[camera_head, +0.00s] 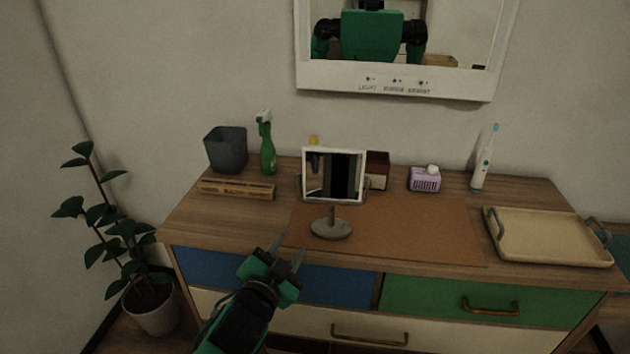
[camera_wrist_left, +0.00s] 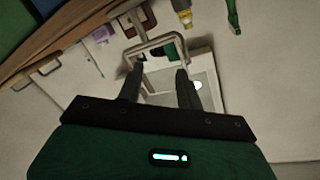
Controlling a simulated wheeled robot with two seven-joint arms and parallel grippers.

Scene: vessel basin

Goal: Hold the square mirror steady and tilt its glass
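The square mirror (camera_head: 333,199) stands upright on the brown mat, its white-framed glass on a short stem above a round grey base (camera_head: 331,231). Its glass shows dark reflections and faces forward. My left gripper (camera_head: 287,251) is at the dresser's front edge, in front and left of the mirror's base. Its two fingers are apart with nothing between them. In the left wrist view, the open left gripper (camera_wrist_left: 158,70) points toward the mirror's frame (camera_wrist_left: 153,42), which appears beyond the fingertips; contact is not visible. My right gripper is not in view.
Behind the mirror stand a green spray bottle (camera_head: 267,146), a dark bin (camera_head: 226,150), a brown box (camera_head: 377,170) and a purple basket (camera_head: 424,180). A toothbrush (camera_head: 485,160) and a tray (camera_head: 548,238) are right. The mat (camera_head: 430,230) is clear right of the mirror.

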